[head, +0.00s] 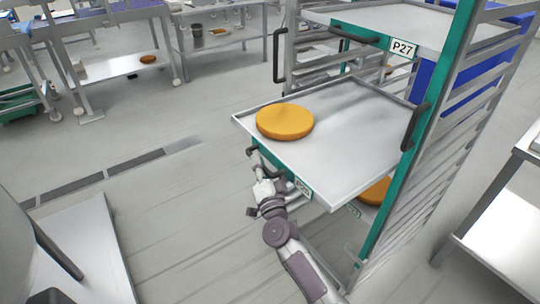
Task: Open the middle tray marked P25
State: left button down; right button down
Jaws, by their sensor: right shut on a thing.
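The middle tray (360,120) is a grey metal sheet that sticks well out of the rack toward the left. An orange round (285,121) lies flat on it. Its green front carries a small label (303,188), too small to read surely, and a dark handle (271,159). My right gripper (256,165) is shut on this handle, at the front's left part, and partly hides it. My left gripper is not in view.
The upper tray marked P27 (330,14) sits above in the rack (384,205). Another orange round (376,190) shows below the middle tray. A table (500,225) stands at the right edge.

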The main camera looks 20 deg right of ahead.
jog(key=a, duration=0.1)
jog(key=s+a, duration=0.1)
jog(key=a, duration=0.2)
jog(key=shift+s+a+f+p, duration=0.1)
jog(key=shift+s+a+p, duration=0.25)
jog(key=shift+s, duration=0.05)
jog(key=c, duration=1.1)
grip_release()
jog(key=shift+c, duration=0.2)
jog(key=v, duration=1.2)
